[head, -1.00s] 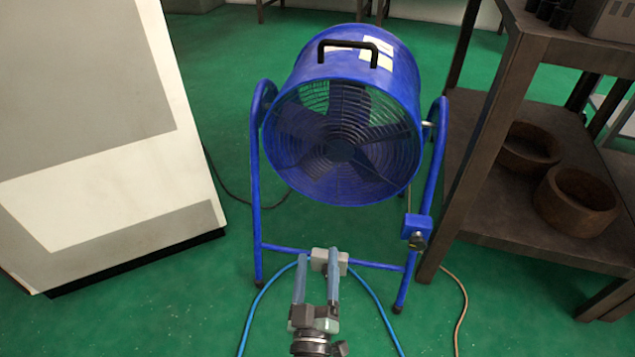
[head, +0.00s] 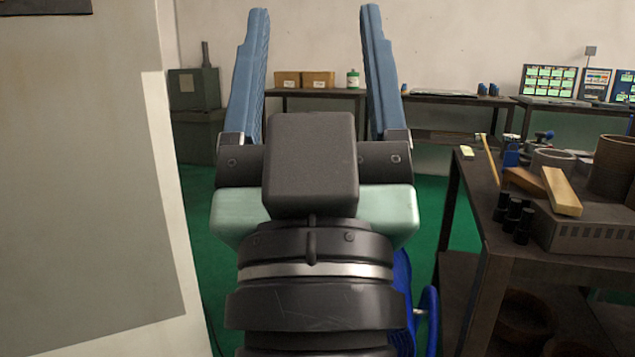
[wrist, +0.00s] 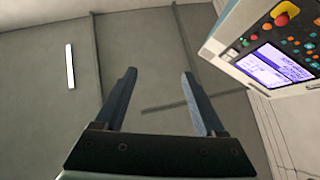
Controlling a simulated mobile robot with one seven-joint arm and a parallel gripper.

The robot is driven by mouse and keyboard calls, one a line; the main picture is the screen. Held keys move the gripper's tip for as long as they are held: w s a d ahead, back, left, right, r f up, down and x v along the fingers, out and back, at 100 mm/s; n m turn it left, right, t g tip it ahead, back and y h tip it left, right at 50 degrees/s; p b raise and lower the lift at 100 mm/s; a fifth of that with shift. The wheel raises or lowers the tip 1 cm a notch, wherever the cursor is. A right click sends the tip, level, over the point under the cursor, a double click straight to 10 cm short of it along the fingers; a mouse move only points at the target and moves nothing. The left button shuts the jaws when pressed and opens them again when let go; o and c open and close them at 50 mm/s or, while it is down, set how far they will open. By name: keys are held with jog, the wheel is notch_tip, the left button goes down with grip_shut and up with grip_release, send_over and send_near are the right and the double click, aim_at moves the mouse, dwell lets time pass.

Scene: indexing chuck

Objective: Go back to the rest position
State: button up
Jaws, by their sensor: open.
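My gripper (head: 313,75) is raised upright, close in front of the head camera, with its two blue fingers pointing up. The fingers are wide apart and nothing is between them. In the wrist view my gripper (wrist: 160,100) also shows empty. It faces a large grey machine panel (wrist: 45,110) with a white vertical handle (wrist: 70,66). My wrist hides much of the middle of the head view.
A control panel (wrist: 280,65) with a screen and red button is at the wrist view's upper right. A white-grey cabinet (head: 80,190) fills the head view's left. A cluttered dark workbench (head: 500,235) stands right. A blue fan frame (head: 432,310) shows partly behind my wrist.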

notch_tip(320, 180, up, 40)
jog(key=s+p, duration=0.2)
jog(key=p, duration=3.5)
jog(key=shift+r+m+p, duration=0.25)
jog(key=shift+m+p, duration=0.05)
jog(key=shift+p, duration=0.1)
jog(key=shift+s, duration=0.1)
